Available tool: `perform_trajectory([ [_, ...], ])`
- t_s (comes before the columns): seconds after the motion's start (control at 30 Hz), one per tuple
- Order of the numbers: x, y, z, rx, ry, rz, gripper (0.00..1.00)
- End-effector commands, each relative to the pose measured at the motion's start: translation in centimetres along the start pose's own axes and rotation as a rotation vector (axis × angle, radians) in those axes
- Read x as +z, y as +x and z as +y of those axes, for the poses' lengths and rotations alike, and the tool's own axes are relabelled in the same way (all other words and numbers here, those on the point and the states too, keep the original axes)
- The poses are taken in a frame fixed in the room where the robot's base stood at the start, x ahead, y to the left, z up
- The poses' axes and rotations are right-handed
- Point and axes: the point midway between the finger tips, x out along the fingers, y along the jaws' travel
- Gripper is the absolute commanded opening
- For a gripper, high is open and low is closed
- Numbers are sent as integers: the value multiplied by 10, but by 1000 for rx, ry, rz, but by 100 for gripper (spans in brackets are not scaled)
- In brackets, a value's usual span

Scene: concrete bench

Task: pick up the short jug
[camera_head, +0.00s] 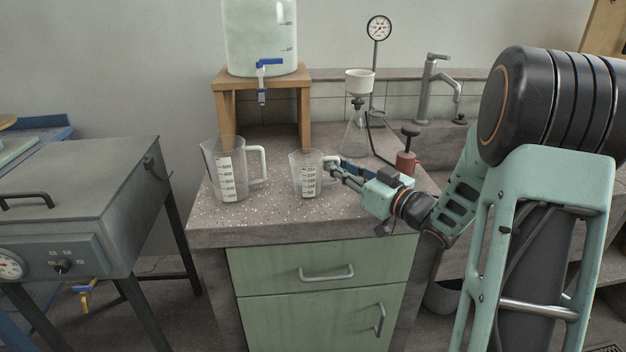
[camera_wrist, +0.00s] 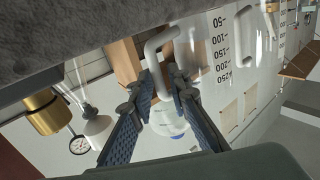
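The short jug (camera_head: 308,175) is a clear measuring jug with a printed scale and a white handle on its right. It stands upright on the speckled bench top, right of a taller clear jug (camera_head: 228,172). My gripper (camera_head: 333,166) is at its handle, coming in from the right. In the wrist view the short jug (camera_wrist: 203,45) appears turned over, with its white handle (camera_wrist: 159,48) between my two blue-padded fingers (camera_wrist: 162,85). The fingertips converge on the handle and appear to touch it on both sides. The jug looks empty.
A flask with a white funnel (camera_head: 359,82) and a red item with a black knob (camera_head: 406,160) stand behind my gripper. A water container (camera_head: 260,35) sits on a wooden stand (camera_head: 222,108) at the back. The bench front edge is close; the front strip is clear.

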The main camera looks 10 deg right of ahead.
Motion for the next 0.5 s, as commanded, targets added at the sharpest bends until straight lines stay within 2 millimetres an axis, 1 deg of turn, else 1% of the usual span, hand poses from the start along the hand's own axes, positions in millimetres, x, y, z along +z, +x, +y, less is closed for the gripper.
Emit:
perform_trajectory([
  [0.07,0,4,0,0,1,1,16],
  [0.23,-1,4,0,1,1,0,16],
  [0.37,-1,4,0,1,1,0,2],
  [0.4,-1,4,0,1,1,0,0],
  [0.5,-1,4,0,1,1,0,0],
])
